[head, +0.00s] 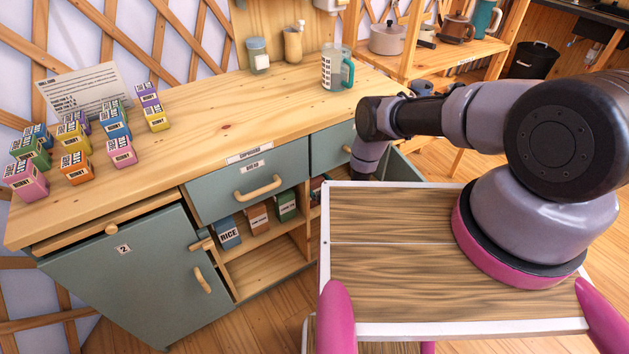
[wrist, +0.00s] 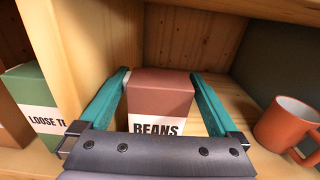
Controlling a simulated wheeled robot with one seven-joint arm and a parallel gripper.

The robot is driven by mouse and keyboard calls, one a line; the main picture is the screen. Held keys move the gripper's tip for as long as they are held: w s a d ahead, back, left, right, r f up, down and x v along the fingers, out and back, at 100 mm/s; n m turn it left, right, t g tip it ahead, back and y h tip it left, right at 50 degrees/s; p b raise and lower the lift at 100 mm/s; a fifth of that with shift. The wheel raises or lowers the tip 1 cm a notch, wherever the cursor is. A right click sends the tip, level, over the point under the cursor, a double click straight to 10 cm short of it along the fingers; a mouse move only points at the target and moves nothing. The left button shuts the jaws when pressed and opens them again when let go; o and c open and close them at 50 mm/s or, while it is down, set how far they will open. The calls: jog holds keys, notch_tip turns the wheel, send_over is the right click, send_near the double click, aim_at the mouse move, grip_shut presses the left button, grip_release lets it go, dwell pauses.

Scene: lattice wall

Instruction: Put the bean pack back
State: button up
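The bean pack (wrist: 160,103), a red-brown box with a white "BEANS" label, stands upright on a wooden shelf in the wrist view. My gripper (wrist: 160,76) has its two teal fingers along the left and right sides of the pack. The fingertips lie close against it, with no clear gap, and look shut on it. The gripper body hides the lower front of the pack. In the head view my arm reaches down behind the wood-topped surface, and the fingers are hidden.
A wooden divider separates a green loose tea box (wrist: 35,97) on the left. An orange mug (wrist: 287,125) stands to the right. In the head view, a rice box (head: 228,233) sits in the open cabinet (head: 268,262), below the counter (head: 225,120) carrying several small boxes.

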jog(key=shift+s+d+r, duration=0.1)
jog(key=shift+s, duration=0.1)
jog(key=v, duration=1.1)
jog(key=shift+s+d, duration=0.15)
jog(key=shift+s, duration=0.1)
